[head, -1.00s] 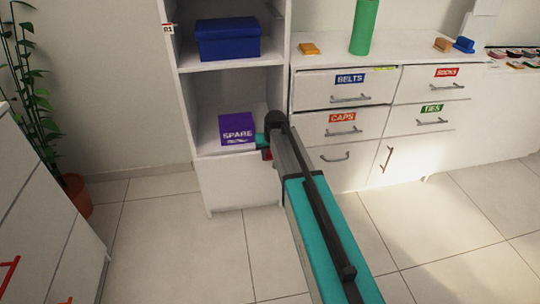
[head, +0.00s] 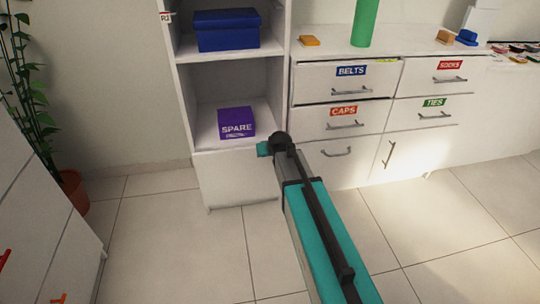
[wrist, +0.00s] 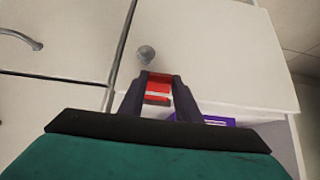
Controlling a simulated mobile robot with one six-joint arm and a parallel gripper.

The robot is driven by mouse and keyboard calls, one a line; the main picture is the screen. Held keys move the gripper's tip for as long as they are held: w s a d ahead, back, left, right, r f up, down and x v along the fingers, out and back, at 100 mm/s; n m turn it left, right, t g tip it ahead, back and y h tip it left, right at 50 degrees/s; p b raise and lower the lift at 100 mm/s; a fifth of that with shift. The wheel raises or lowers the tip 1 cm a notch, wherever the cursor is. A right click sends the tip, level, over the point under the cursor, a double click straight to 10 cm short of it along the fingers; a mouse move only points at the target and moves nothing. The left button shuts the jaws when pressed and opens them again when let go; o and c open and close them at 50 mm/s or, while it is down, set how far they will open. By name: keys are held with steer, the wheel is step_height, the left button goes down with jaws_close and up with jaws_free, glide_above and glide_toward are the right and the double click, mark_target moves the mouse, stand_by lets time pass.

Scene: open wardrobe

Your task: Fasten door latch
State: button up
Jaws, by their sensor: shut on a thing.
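My gripper (wrist: 161,82) is in the wrist view, its two dark fingers closed on a red part (wrist: 158,86), which appears to be the door latch. The red part sits against the white door panel (wrist: 215,50), close to a round grey knob (wrist: 146,54). In the head view the plain white panel (head: 232,180) is at the bottom of the shelf unit and looks closed. There my arm's end hides the fingers and the red part. I cannot tell whether the latch is fastened.
A purple SPARE box (head: 236,122) stands on the shelf just above the panel, and a blue box (head: 227,32) above it. Labelled drawers (head: 343,80) with handles stand to the right. A potted plant (head: 73,190) is at the left. The floor in front is clear.

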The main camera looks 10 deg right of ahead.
steer(key=f+t+b, duration=0.1)
steer(key=t+b, duration=0.1)
steer(key=b, duration=0.1)
steer(key=f+t+b, duration=0.1)
steer(key=t+b, duration=0.1)
steer(key=b, duration=0.2)
steer(key=f+t+b, duration=0.1)
steer(key=t+b, duration=0.1)
steer(key=b, duration=0.1)
steer(key=shift+w+f+t+b, duration=0.3)
steer(key=shift+w+t, duration=0.1)
steer(key=shift+w+t+b, duration=0.1)
steer(key=shift+t+b, duration=0.2)
steer(key=o, duration=1.1)
steer(key=shift+c, duration=0.2)
